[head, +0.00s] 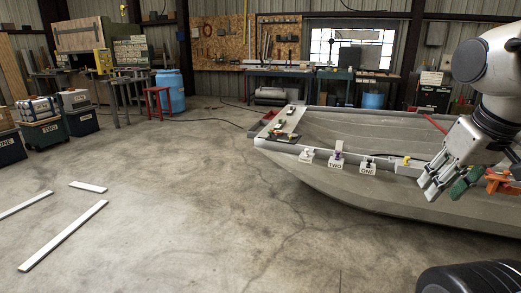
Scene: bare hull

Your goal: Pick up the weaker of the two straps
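My gripper (432,190) hangs at the right over the near edge of the grey boat hull (330,195), fingers pointing down and left. I see nothing held in it, but the gap between the fingers is unclear. A dark green bundle (464,183) and an orange piece (498,182) are just right of the fingers; I cannot tell whether either is a strap. Small items stand along the hull's near rim by white labels, one reading TWO (335,163) and one ONE (368,168); a third label (306,160) is hard to read. No strap is clearly identifiable, nor its strength.
A yellow item (406,161) sits on the rim left of my gripper. Small dark and red items (279,135) lie at the hull's left end. White strips (62,236) lie on the floor at left, near labelled bins (43,134). The middle floor is clear.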

